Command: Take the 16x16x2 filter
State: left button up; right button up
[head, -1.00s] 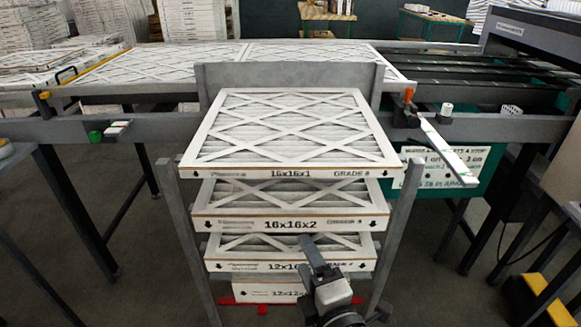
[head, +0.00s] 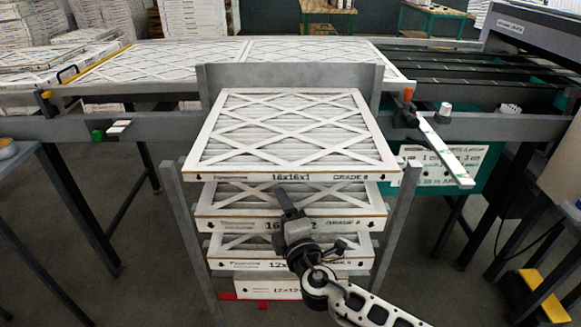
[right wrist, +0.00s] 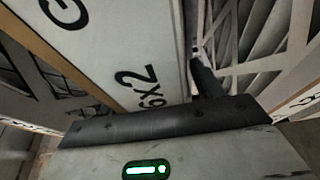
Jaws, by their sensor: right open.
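The 16x16x2 filter (head: 345,219) is a white boxed panel with a pleated top, second from the top of the stack in a grey rack. My right gripper (head: 287,208) is in front of its front edge and hides most of the size label. The right wrist view shows the "6x2" part of the label on the filter's front face (right wrist: 125,50), sideways and very close. One dark finger lies along the edge of this face in that view. The other finger is not clear. The right gripper is open with nothing held; I cannot tell whether it touches the filter. My left gripper is out of view.
A 16x16x1 filter (head: 290,135) overhangs directly above. Two smaller 12-inch filters lie on lower shelves, the upper one (head: 235,262) partly behind my arm. Grey rack posts (head: 397,220) stand on both sides. A conveyor table (head: 150,65) runs behind.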

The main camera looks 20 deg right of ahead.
jog(key=shift+w, duration=0.15)
jog(key=c, duration=1)
jog(key=shift+c, duration=1)
jog(key=shift+r, duration=0.15)
